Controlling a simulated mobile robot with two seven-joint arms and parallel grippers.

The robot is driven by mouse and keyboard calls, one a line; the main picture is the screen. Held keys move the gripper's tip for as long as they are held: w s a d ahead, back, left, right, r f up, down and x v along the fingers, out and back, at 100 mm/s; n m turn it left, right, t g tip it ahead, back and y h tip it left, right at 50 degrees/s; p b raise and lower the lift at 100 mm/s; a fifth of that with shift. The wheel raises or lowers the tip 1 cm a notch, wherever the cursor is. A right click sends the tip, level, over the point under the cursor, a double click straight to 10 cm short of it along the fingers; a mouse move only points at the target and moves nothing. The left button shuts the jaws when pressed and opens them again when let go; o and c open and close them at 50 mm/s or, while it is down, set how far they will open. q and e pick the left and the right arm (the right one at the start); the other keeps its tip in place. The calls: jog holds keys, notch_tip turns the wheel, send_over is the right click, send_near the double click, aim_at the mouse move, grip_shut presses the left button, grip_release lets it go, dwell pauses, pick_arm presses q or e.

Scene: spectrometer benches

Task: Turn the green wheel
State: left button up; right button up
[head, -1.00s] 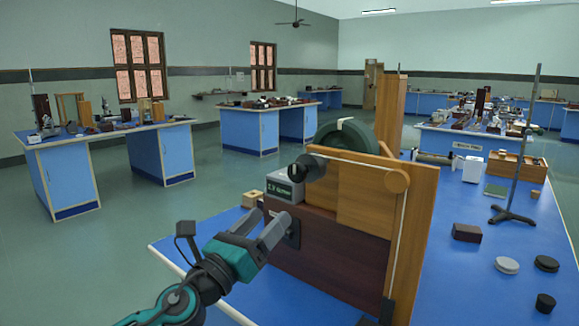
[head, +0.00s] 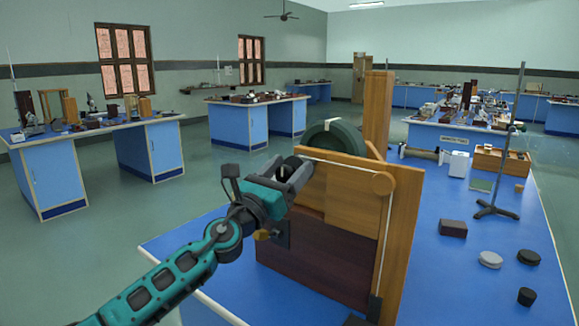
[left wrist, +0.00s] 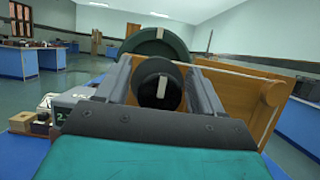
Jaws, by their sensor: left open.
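The dark green wheel (head: 345,137) stands upright behind the top of a wooden frame (head: 345,190), with a pale mark on its rim. It also shows in the left wrist view (left wrist: 150,43). A black round knob (left wrist: 147,88) with a white bar on its face sits in front of the wheel. My left gripper (head: 297,172) is open at the knob, and its fingers lie on either side of the knob in the left wrist view (left wrist: 160,78). I cannot tell whether they touch it. In the head view the gripper mostly hides the knob. My right gripper is not in view.
The frame stands on a blue bench (head: 470,275). A cord runs over a wooden pulley (head: 383,183) at its side. A grey display box (left wrist: 72,98) and small wooden block (left wrist: 24,120) are left of the gripper.

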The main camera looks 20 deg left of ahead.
pick_arm(q)
jog(key=shift+w+d+r, duration=0.15)
jog(key=shift+w, duration=0.15)
jog(key=shift+c, duration=0.2)
grip_shut()
dwell(0.3)
